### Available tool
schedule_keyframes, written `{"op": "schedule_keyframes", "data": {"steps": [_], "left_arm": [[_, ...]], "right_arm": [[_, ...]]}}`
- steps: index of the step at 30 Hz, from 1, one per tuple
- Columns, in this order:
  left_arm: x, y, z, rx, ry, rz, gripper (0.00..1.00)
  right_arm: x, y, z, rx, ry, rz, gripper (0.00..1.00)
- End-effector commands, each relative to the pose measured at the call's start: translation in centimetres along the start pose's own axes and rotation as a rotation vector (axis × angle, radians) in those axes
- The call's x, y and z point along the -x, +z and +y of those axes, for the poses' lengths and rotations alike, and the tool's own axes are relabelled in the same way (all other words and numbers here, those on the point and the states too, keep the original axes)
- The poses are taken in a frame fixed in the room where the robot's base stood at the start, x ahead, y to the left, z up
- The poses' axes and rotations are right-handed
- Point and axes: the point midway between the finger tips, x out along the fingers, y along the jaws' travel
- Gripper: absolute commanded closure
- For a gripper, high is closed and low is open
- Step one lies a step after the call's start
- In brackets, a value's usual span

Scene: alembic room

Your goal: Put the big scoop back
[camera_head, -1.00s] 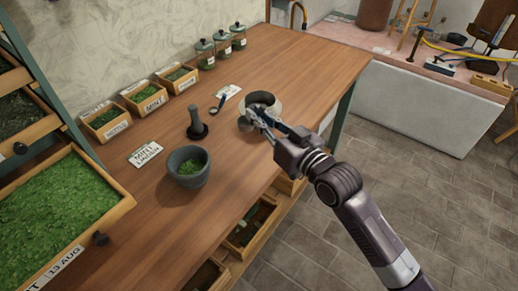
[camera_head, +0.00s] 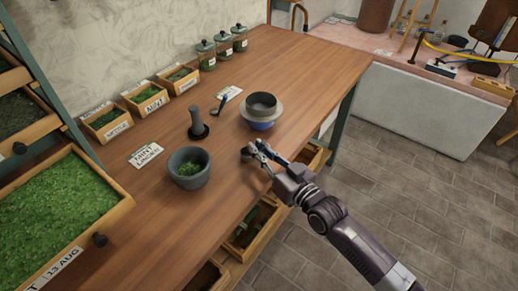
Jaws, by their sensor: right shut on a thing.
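My right gripper (camera_head: 262,153) is low over the front part of the table, right of the stone mortar. It is shut on what looks like the big scoop (camera_head: 247,151), a small greyish shape at the fingertips, mostly hidden by the fingers. A smaller scoop (camera_head: 221,103) with a dark blue handle lies on the table behind, near a white label card (camera_head: 229,93). My left gripper is not in view.
A dark bowl with a grey rim and blue base (camera_head: 262,112) stands behind the gripper. The mortar (camera_head: 189,169) holding green herbs and an upright pestle (camera_head: 198,124) stand left. Herb boxes (camera_head: 146,98) and glass jars (camera_head: 223,47) line the wall. Open drawers (camera_head: 253,226) jut below the front edge.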

Motion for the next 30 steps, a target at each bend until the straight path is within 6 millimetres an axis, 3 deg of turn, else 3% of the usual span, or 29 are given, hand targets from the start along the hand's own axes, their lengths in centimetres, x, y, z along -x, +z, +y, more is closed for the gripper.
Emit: {"op": "schedule_keyframes", "data": {"steps": [4,5,9,20,26,30], "left_arm": [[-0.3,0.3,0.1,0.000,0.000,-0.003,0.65],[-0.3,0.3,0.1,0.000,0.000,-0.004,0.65],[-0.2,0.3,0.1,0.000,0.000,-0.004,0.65],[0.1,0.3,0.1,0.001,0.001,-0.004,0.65],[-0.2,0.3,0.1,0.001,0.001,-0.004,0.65],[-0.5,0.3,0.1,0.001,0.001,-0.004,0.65]], "right_arm": [[0.0,0.4,0.1,0.000,0.000,0.000,1.00],[0.0,0.4,0.1,0.000,0.000,0.000,0.88],[0.0,0.3,0.0,0.000,0.000,0.000,0.73],[0.0,-0.2,0.0,0.000,0.000,0.001,0.72],[2.8,0.2,0.0,0.001,0.001,-0.003,0.72],[6.0,0.3,0.0,0.000,0.000,-0.004,0.72]]}}
